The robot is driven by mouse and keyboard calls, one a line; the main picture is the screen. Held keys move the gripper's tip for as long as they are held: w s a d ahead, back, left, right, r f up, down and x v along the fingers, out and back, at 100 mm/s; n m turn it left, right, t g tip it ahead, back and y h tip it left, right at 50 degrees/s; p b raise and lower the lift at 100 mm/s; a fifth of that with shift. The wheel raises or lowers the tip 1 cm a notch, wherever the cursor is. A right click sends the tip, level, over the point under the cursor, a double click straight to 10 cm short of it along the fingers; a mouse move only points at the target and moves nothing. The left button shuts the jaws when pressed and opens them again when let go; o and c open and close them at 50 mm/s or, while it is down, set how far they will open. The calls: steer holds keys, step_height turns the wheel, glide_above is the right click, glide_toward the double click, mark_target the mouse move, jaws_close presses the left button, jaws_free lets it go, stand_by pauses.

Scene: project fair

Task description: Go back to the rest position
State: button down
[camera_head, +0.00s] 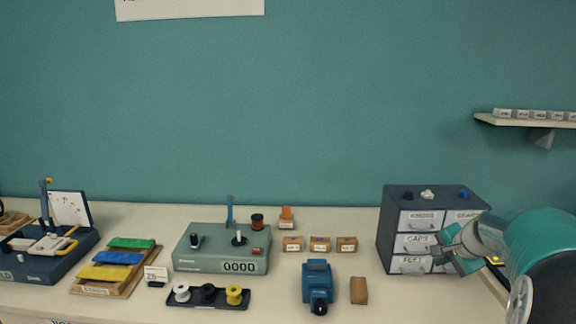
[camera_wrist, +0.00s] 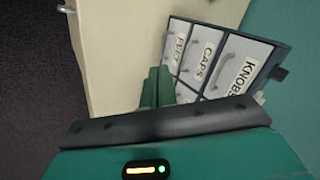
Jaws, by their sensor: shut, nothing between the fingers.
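My gripper (camera_head: 450,251) is at the right of the head view, in front of the lower right part of a dark drawer cabinet (camera_head: 392,228). Its two green fingers are shut together and empty in the wrist view (camera_wrist: 158,88). The cabinet also shows in the wrist view (camera_wrist: 277,58), with white drawer fronts labelled KNOBS, CAPS and FELT. My gripper and arm hide part of the right-hand drawers in the head view. I cannot tell whether the fingers touch the cabinet.
A blue device (camera_head: 317,284) and a brown block (camera_head: 359,291) stand left of the cabinet. Further left are a green counter machine (camera_head: 195,262), a spool tray (camera_head: 208,304) and a rack of coloured strips (camera_head: 103,290). A wall shelf (camera_head: 520,122) is at upper right.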

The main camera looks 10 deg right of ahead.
steer(key=s+a+r+n, duration=0.2)
steer(key=s+a+n, duration=0.1)
steer(key=a, duration=0.5)
steer(key=s+a+r+n+g, duration=0.1)
steer(key=s+a+r+n, duration=0.1)
steer(key=a, duration=0.5)
steer(key=s+a+r+n, duration=0.1)
steer(key=s+a+n, duration=0.2)
steer(key=a, duration=0.5)
steer(key=s+a+f+n, duration=0.1)
steer(key=s+a+n, duration=0.6)
steer(key=s+a, duration=0.4)
steer(key=s, duration=0.2)
steer(key=shift+s+a+f+g+y, duration=0.15)
steer(key=shift+s+f+g+y, duration=0.15)
steer(key=shift+s+f, duration=0.1)
